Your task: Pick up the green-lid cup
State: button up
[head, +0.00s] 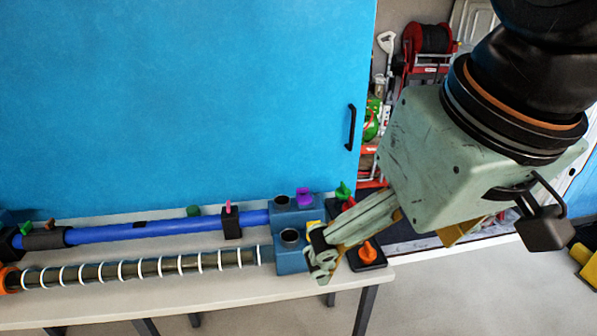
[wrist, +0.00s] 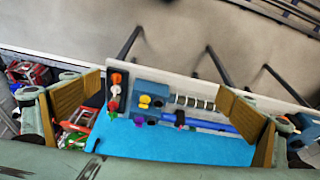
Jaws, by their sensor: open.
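Several small parts show green, and I cannot tell for sure which is the green-lid cup. One green piece (head: 343,190) stands on a dark board right of the blue blocks; it also shows in the wrist view (wrist: 112,115). A green cylinder (head: 193,210) sits behind the blue tube, and another green piece (head: 26,228) is at the far left. My gripper (head: 322,258) is over the right end of the bench, hiding part of the board. In the wrist view my gripper (wrist: 161,88) is open, its fingers wide apart with nothing held between them.
Blue blocks (head: 290,262) with round openings stand by the bench's (head: 240,291) right end. An orange piece (head: 367,253) is on the board. A blue panel (head: 180,100) stands behind.

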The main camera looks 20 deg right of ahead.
dwell(0.4)
jog(key=c, duration=1.6)
jog(key=shift+w, duration=0.1)
